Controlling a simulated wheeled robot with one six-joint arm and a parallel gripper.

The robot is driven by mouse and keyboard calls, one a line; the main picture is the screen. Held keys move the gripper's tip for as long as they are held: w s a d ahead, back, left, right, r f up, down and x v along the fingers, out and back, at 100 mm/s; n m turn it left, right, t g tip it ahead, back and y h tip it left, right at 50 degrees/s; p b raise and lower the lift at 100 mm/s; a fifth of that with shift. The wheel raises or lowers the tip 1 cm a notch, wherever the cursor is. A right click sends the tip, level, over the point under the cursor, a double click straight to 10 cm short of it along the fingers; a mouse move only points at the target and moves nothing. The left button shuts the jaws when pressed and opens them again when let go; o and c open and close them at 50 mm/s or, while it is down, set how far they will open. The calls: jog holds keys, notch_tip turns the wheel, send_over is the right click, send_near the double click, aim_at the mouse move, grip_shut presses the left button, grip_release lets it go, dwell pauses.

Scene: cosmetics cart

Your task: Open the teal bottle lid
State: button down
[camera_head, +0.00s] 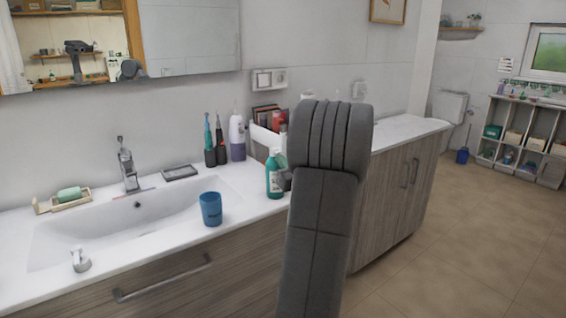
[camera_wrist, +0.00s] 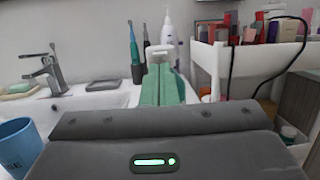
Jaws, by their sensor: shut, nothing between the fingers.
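The teal bottle (camera_head: 274,178) stands upright on the white counter, right of the basin, with a pale label on its front. Its teal top shows in the head view, but I cannot tell whether the lid is open. My gripper (camera_head: 285,180) is shut and empty close to the bottle's right side; my arm hides most of it. In the wrist view a pale teal shape (camera_wrist: 163,87) stands just beyond my grey gripper body, with a white piece above it. I cannot tell whether gripper and bottle touch.
A blue cup (camera_head: 211,208) stands at the counter's front edge, left of the bottle. Electric toothbrushes (camera_head: 215,145) and a white-purple bottle (camera_head: 237,138) stand behind. A white organizer (camera_wrist: 207,62) with cosmetics is to the right. The faucet (camera_head: 128,170) and basin are left.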

aim_at(273, 147)
jog(key=shift+s+r+g+h+p, duration=0.15)
jog(key=shift+r+g+h+p, duration=0.35)
jog(key=shift+p, duration=1.3)
jog(key=shift+w+a+r+g+h+p, duration=0.35)
jog(key=shift+r+g+p, duration=0.55)
jog(key=shift+p, duration=1.5)
jog(key=shift+w+a+r+g+h+p, duration=0.15)
jog(key=shift+w+r+g+h+p, duration=0.3)
jog(key=shift+r+p, duration=1.45)
jog(key=shift+w+a+r+g+h+p, duration=0.3)
jog(key=shift+w+r+g+p, duration=0.3)
jog(key=shift+p, duration=2.3)
jog(key=shift+w+a+r, duration=0.35)
jog(key=shift+w, duration=0.15)
jog(key=shift+w+a+r, duration=0.2)
jog(key=shift+w+a, duration=0.35)
jog(key=shift+w, duration=0.3)
